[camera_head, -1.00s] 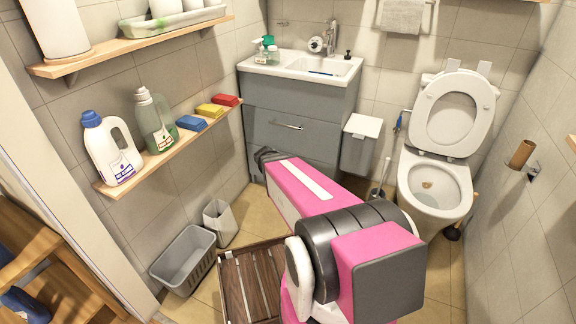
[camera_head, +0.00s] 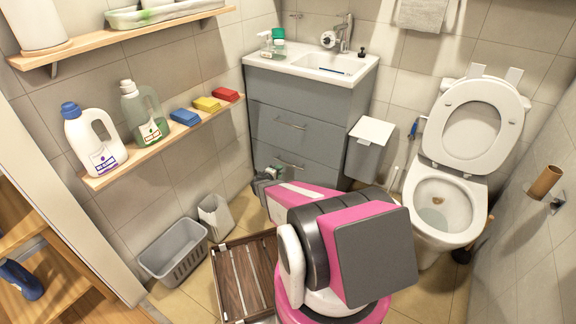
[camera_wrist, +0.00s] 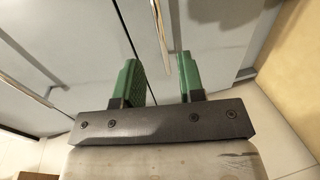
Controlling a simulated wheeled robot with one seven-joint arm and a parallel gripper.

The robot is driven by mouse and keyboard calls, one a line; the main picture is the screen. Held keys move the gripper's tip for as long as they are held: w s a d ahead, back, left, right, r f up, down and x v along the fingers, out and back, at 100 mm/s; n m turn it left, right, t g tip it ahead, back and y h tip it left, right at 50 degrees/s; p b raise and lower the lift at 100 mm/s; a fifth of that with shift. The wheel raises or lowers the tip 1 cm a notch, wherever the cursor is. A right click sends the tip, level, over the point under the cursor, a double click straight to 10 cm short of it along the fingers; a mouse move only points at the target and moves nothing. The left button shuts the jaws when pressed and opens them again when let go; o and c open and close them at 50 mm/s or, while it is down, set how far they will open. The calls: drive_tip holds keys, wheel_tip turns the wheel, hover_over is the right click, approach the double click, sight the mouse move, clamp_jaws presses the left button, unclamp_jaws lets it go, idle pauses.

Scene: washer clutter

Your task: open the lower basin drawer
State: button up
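The grey basin cabinet in the head view has an upper drawer with a bar handle (camera_head: 290,122) and a lower drawer (camera_head: 320,175) with its own bar handle (camera_head: 290,164). Both drawers look closed. My gripper (camera_head: 272,172) is low at the left part of the lower drawer front, partly hidden by my arm. In the wrist view my gripper (camera_wrist: 161,78) has its two green fingers apart, with nothing held. A bar handle (camera_wrist: 160,35), apparently the lower one, runs ahead of the gap between the fingers. Another handle (camera_wrist: 28,88) is at the left.
A grey bin (camera_head: 368,150) stands right of the cabinet, beside the toilet (camera_head: 445,200). A grey basket (camera_head: 175,252), a small white bin (camera_head: 214,216) and a slatted wooden mat (camera_head: 243,280) are on the floor at left. A shelf with bottles runs along the left wall.

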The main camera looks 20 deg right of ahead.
drive_tip(key=x, duration=1)
drive_tip(key=shift+d, duration=0.15)
clamp_jaws()
